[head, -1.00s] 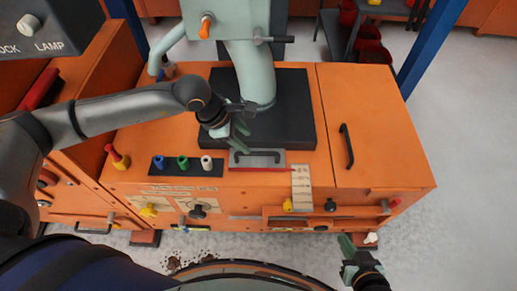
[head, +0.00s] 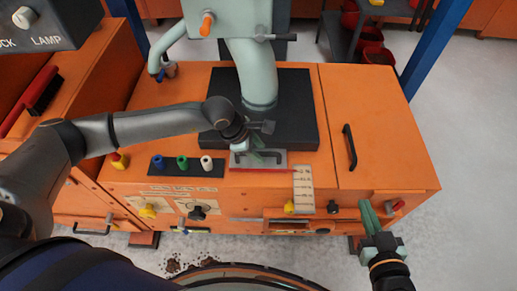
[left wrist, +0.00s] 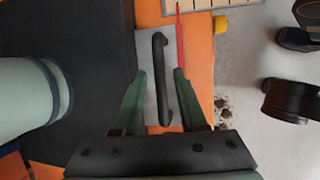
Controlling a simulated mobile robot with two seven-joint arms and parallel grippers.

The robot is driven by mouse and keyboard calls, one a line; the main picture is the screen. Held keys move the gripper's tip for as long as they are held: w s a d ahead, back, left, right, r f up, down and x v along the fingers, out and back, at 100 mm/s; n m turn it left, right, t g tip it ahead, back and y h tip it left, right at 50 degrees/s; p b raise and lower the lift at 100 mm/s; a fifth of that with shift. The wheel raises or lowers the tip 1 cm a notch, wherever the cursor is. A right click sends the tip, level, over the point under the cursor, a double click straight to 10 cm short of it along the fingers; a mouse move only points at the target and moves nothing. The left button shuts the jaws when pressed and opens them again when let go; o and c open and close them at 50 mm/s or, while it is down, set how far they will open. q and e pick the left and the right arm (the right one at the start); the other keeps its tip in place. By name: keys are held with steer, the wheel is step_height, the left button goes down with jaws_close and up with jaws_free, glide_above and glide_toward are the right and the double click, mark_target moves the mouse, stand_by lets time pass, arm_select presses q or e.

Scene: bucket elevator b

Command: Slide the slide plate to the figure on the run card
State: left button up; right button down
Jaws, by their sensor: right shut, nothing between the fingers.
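The slide plate (head: 277,157), grey with a black bar handle, lies on the orange cabinet top at the front of the black block. It also shows in the left wrist view (left wrist: 146,42), with its handle (left wrist: 163,95) upright in the picture. My left gripper (head: 258,155) is at the handle; in the left wrist view its green fingers (left wrist: 160,76) are open, one on each side, with gaps visible. A red strip runs along the plate's front edge towards a cream marked scale (head: 303,190), whose figures are too small to read. My right gripper (head: 367,212) is shut and empty near the cabinet's front right.
A pale green pipe (head: 251,75) rises from the black block (head: 295,105) behind the plate. Blue, green and white knobs (head: 182,163) stand left of it. A black handle (head: 350,147) is on the right panel. Cream labels (head: 196,207) and a yellow knob (head: 148,211) are on the front.

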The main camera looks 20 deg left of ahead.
arm_select(q)
jaws_close()
stand_by(1.2)
